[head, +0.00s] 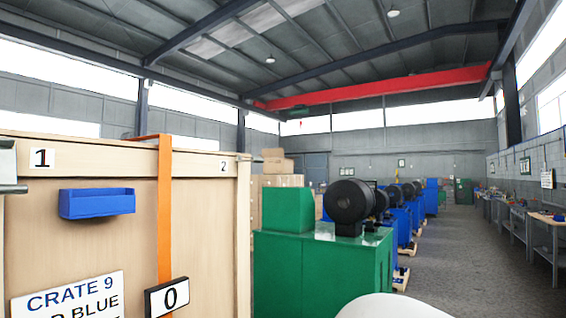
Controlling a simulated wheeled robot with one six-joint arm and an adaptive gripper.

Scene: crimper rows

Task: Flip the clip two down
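No clip can be made out for certain. A wooden crate (215,240) fills the left side. An orange strap (165,215) runs down its front face. A small blue bin (97,203) is fixed to the face, left of the strap. A black-edged plate with a 0 (167,297) sits low at the strap, slightly tilted. A grey metal piece (8,165) is cut off by the left edge; I cannot tell what it is. My gripper is not in view.
The crate bears labels 1 (42,158) and 2 (224,166) and a "CRATE 9" sign (68,298). A green machine (320,268) stands right of it, with blue machines (402,222) behind. An open aisle (460,250) runs past them; workbenches (545,219) line the right wall.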

